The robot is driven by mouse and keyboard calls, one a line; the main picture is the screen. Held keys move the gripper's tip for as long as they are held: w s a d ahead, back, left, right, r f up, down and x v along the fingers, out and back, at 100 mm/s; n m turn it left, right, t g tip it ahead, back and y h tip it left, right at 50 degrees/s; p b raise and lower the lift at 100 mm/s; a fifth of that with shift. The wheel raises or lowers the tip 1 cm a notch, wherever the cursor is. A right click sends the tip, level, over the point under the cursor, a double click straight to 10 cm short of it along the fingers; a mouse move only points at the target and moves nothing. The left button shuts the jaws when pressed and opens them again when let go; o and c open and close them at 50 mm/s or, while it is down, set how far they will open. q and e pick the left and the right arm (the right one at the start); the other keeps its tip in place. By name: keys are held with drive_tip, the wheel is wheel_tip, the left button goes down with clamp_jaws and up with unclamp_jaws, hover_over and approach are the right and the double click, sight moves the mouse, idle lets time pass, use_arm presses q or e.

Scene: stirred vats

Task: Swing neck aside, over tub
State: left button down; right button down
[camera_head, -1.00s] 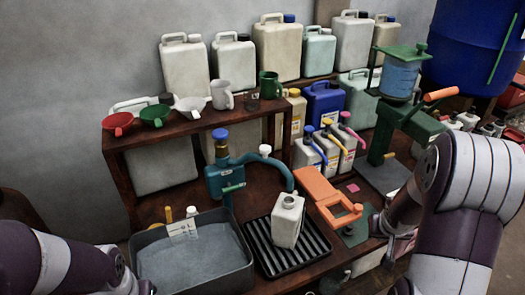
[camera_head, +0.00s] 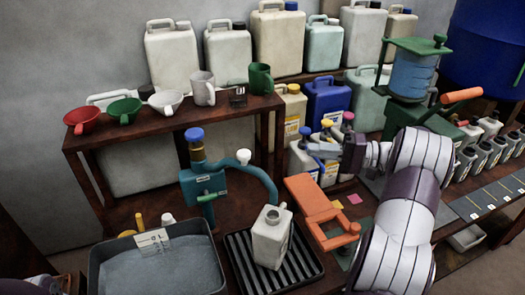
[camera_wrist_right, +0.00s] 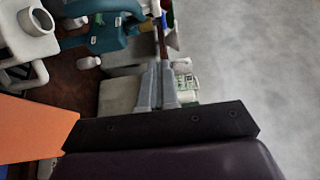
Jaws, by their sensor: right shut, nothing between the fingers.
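The teal swing neck (camera_head: 250,170) curves right from the teal pump body (camera_head: 203,187), and its end hangs down by the white jug (camera_head: 271,237). A white knob (camera_head: 243,157) sits on top of the neck. The grey tub (camera_head: 157,268) is at the lower left, with the neck pointing away from it. My right gripper (camera_head: 312,147) is right of the neck, apart from it, in front of the small jugs. In the right wrist view its grey fingers (camera_wrist_right: 155,85) are together and empty, with the teal neck (camera_wrist_right: 108,28) at upper left. My left gripper is out of view.
The white jug stands on a black ribbed tray (camera_head: 245,278). An orange clamp-like frame (camera_head: 318,208) lies right of it. A wooden shelf (camera_head: 180,122) with funnels and mugs stands behind. Several small jugs with coloured pumps (camera_head: 328,172) are near my right gripper.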

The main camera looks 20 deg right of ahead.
drive_tip(key=s+a+p+x, duration=0.1)
drive_tip(key=s+x, duration=0.1)
drive_tip(key=x, duration=1)
drive_tip(key=shift+a, duration=0.65)
